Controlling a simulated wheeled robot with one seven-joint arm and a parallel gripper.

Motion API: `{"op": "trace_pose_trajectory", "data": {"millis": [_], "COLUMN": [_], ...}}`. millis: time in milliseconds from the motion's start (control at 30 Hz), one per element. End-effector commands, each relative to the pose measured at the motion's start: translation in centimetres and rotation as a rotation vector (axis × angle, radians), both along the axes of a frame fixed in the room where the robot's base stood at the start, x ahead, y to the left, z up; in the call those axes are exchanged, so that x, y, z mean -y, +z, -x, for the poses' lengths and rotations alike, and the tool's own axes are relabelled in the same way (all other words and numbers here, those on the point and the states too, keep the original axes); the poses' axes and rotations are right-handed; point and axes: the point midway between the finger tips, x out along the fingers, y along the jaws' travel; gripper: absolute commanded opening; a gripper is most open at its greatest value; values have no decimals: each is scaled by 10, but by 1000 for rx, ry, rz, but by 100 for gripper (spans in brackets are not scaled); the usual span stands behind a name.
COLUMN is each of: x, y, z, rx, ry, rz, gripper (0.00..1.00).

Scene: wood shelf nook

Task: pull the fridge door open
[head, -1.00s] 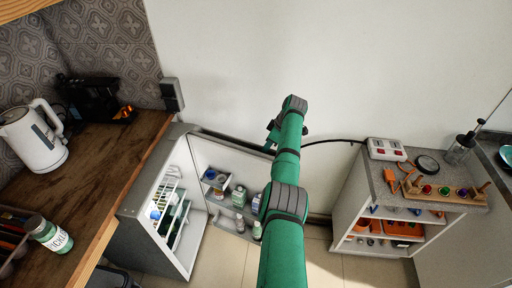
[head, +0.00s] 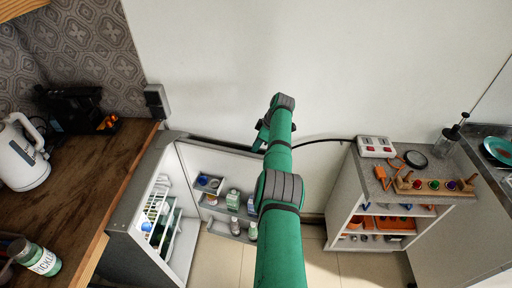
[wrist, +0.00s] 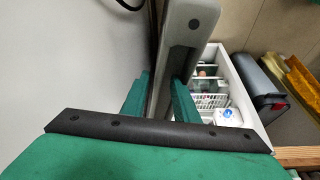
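The small grey fridge (head: 125,215) stands under the wooden counter at the left in the head view. Its door (head: 190,160) stands wide open toward the right, showing door shelves with bottles and cartons. My gripper (head: 262,136) is at the far end of the door in the head view, and my arm hides part of the door there. In the wrist view my gripper's green fingers (wrist: 161,98) lie on both sides of the door's edge (wrist: 190,35) and appear to press on it. The fridge's white interior (wrist: 240,75) shows to the right.
A grey-topped shelf unit (head: 345,190) with toys stands at the right. A cable runs along the white wall to a white box (head: 374,147). A kettle (head: 22,160) and a jar (head: 38,258) stand on the counter. Tiled floor (head: 320,265) is clear between fridge and shelf unit.

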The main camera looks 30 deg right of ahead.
Motion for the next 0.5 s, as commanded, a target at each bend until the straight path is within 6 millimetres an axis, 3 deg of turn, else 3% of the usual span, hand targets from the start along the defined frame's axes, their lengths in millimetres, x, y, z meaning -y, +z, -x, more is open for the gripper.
{"op": "trace_pose_trajectory", "data": {"millis": [300,500], "x": [7,15], "y": [2,21], "z": [4,10], "rx": [-1,1], "ry": [-9,-14], "rz": [3,5], "gripper": [27,27]}}
